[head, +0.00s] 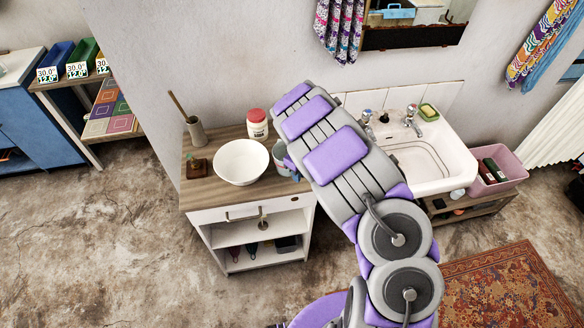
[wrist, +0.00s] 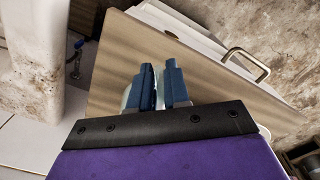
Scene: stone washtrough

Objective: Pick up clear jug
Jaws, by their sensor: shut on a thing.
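The clear jug (head: 281,154) stands near the right edge of the wooden cabinet top, just right of the white bowl. It is pale and see-through, and my arm partly covers it in the head view. My gripper (head: 290,164) is at the jug's right side, mostly hidden behind my arm. In the wrist view my gripper's blue fingers (wrist: 160,86) are close together over the wooden top. A pale strip of the jug (wrist: 159,92) shows between them, so they are shut on it. I cannot tell whether the jug is lifted off the top.
The white bowl (head: 241,162) stands close left of the jug. A red-lidded jar (head: 257,124) is behind it. A holder with a brush (head: 195,131) and a brown object (head: 197,167) are further left. The sink (head: 440,165) is to the right.

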